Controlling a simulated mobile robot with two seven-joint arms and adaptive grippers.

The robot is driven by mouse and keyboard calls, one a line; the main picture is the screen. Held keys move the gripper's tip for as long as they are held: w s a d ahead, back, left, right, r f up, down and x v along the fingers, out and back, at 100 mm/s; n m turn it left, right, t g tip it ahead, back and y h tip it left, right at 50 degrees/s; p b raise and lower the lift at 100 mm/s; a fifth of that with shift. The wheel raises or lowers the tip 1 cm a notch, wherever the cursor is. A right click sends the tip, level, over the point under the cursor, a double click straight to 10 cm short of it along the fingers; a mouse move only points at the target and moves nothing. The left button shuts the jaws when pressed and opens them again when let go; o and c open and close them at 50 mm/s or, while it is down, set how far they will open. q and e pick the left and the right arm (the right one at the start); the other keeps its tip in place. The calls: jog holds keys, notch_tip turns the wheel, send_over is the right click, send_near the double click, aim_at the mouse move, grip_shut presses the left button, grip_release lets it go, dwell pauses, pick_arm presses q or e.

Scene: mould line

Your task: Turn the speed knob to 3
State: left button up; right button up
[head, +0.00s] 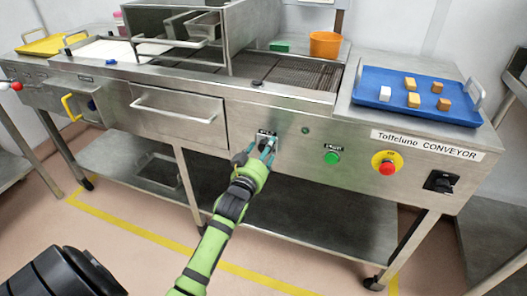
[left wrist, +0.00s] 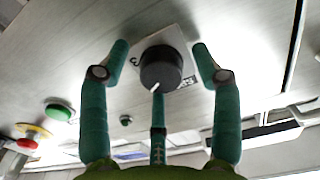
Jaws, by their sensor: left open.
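The speed knob is a dark round knob with a white pointer mark, on a pale plate on the conveyor's front panel. It shows large in the left wrist view (left wrist: 160,68), and in the head view (head: 266,140) it is partly hidden by my fingers. The wrist view is turned over, and the pointer mark sits at the knob's lower edge there. My right gripper is not seen.
Right of the knob are a green button (head: 332,158), a red stop button on yellow (head: 387,167) and a black rotary switch (head: 440,182). A blue tray (head: 392,107) with several small blocks lies on top. A drawer (head: 180,115) is left; a lower shelf (head: 320,215) runs beneath.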

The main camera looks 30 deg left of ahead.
pick_arm(q)
jog(key=c, duration=1.1)
jog(key=shift+c, duration=0.2)
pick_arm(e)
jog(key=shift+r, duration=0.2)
pick_arm(q)
jog(key=shift+m+p, duration=0.3)
jog(key=m+p, duration=0.4)
jog(key=m, duration=0.7)
jog(key=shift+s+a+f, duration=0.1)
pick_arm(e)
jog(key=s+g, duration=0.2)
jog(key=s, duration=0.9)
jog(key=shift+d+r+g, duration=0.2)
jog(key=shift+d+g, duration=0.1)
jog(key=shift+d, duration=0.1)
